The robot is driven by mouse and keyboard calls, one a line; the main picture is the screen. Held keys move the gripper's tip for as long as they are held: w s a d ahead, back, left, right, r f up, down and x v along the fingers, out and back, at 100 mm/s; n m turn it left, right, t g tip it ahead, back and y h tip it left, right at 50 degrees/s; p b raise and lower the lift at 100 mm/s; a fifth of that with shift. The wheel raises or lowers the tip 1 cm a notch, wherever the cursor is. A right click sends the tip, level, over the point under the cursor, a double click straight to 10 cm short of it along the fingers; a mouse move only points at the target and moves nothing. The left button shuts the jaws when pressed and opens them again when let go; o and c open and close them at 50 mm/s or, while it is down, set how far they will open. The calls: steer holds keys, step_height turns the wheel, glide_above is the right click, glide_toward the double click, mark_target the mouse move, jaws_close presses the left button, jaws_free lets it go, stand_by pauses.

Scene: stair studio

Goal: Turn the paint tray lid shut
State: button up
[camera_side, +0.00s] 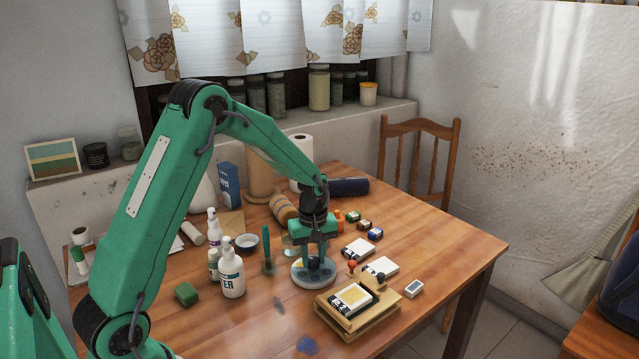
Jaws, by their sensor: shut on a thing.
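The round, pale grey paint tray (299,279) sits flat on the wooden table, left of the wooden stand. Its lid (327,275) shows as a darker disc on top, partly covered by my gripper. My gripper (314,265) points straight down over the middle of the tray and is shut on the lid. The fingertips and the part they hold are too small and dark to make out. I cannot tell how far the lid is turned.
A wooden stand (381,325) with a card is close at the right front. White spray bottles (231,274) and a green sponge (186,293) are to the left. Small paint pots (364,226) and white boxes (357,249) lie behind to the right. The front table is mostly clear.

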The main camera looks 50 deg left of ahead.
steer(key=m, duration=1.3)
steer(key=shift+m, duration=0.3)
steer(key=m, duration=0.4)
steer(key=shift+m, duration=0.3)
steer(key=m, duration=0.4)
steer(key=shift+r+m, duration=0.1)
steer(key=shift+m, duration=0.3)
steer(key=o, duration=1)
